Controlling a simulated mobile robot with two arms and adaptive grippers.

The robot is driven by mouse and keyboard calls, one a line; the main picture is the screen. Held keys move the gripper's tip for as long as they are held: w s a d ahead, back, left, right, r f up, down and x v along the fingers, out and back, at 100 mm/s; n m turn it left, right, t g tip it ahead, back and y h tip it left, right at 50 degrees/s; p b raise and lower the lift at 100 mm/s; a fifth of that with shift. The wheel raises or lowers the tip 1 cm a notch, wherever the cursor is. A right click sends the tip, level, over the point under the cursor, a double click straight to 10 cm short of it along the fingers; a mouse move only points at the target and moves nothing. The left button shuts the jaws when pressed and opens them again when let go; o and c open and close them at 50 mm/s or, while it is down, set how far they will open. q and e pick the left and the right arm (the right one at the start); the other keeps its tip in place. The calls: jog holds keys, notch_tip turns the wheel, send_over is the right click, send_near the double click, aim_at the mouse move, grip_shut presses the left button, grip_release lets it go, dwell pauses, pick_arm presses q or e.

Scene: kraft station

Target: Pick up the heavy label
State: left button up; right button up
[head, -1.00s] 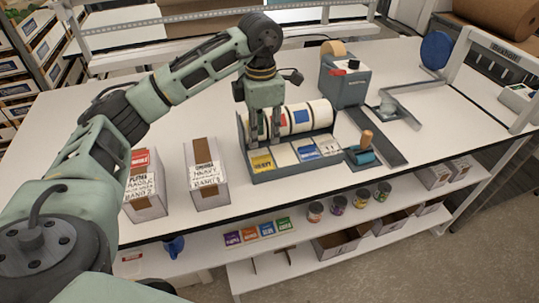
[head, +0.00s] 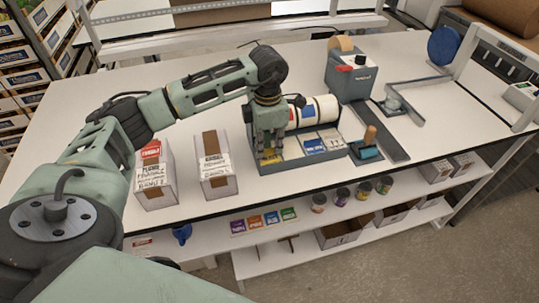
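A grey label tray (head: 300,163) stands near the table's front edge, with yellow, white and blue-and-white labels in its front compartments. The yellow label stack (head: 270,158) is in the left compartment, partly hidden by my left gripper. I cannot read which label is the heavy one. My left gripper (head: 270,150) points down over the yellow stack, its fingers apart and their tips close to the labels. I cannot tell whether they touch. No label shows lifted in it. My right gripper is not in view.
Two boxes, a left box (head: 156,178) and a right box (head: 217,170), stand left of the tray. A teal hand tool (head: 367,147) and a tape dispenser (head: 350,75) are to the right. The table's back left is clear.

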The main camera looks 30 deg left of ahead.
pick_arm(q)
grip_shut()
jog(key=shift+r, duration=0.1)
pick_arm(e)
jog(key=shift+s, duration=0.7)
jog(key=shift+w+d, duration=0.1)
